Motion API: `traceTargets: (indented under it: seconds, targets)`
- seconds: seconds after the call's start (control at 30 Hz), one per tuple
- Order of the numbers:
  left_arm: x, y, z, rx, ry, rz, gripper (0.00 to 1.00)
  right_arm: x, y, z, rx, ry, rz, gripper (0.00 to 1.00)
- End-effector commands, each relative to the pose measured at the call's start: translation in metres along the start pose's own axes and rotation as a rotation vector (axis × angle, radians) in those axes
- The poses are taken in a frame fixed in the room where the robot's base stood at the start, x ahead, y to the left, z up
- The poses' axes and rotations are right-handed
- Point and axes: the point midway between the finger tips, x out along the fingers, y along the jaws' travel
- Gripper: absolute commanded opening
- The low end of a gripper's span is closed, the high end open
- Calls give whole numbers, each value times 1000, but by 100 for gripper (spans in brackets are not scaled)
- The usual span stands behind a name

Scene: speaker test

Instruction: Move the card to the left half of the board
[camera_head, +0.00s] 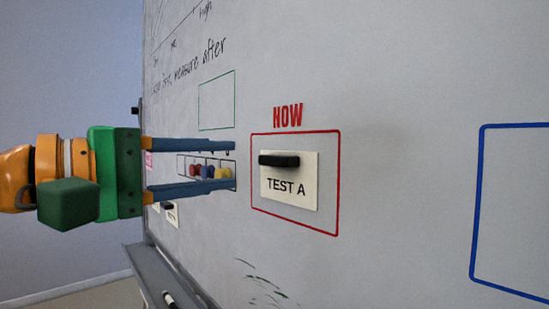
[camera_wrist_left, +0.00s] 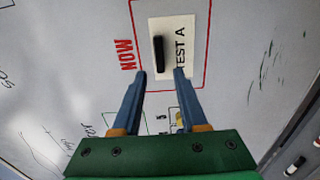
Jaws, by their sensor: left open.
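A white card marked "TEST A" (camera_head: 289,203) with a black bar handle (camera_head: 279,160) is on the whiteboard (camera_head: 400,70), inside a red outline (camera_head: 338,190) labelled "NOW". The card (camera_wrist_left: 179,24) and its handle (camera_wrist_left: 159,53) also show in the left wrist view. My left gripper (camera_head: 235,166) is open and empty, left of the card in the head view, its two blue fingers pointing at it. In the left wrist view its fingertips (camera_wrist_left: 160,73) stand apart near the handle's near end. Whether they touch the board is unclear. My right gripper is not in view.
Several coloured round pieces (camera_head: 205,171) in a small outline show between my left fingers. A blue outline (camera_head: 475,210) at the right and a green outline (camera_head: 217,100) are empty. A ledge (camera_head: 155,270) with a marker (camera_head: 169,298) runs below the board.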

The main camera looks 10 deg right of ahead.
Motion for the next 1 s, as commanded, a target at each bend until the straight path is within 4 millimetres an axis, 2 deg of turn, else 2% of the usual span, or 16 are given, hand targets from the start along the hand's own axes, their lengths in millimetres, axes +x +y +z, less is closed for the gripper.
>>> traceTargets:
  seconds: [0.2, 0.33, 0.5, 0.73, 0.77, 1.0]
  targets:
    - [44, 4, 2, -2, -4, -1, 42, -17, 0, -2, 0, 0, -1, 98]
    - [62, 3, 2, -4, -5, 0, 42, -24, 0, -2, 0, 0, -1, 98]
    - [73, 2, 1, -3, -4, 2, 42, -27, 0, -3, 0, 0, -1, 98]
    - [74, 1, 1, -3, -4, 3, 42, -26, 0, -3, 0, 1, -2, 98]
    - [74, 1, 1, -3, -4, 3, 41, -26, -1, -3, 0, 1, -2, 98]
    - [74, 1, 1, -4, -4, 3, 9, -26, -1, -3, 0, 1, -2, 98]
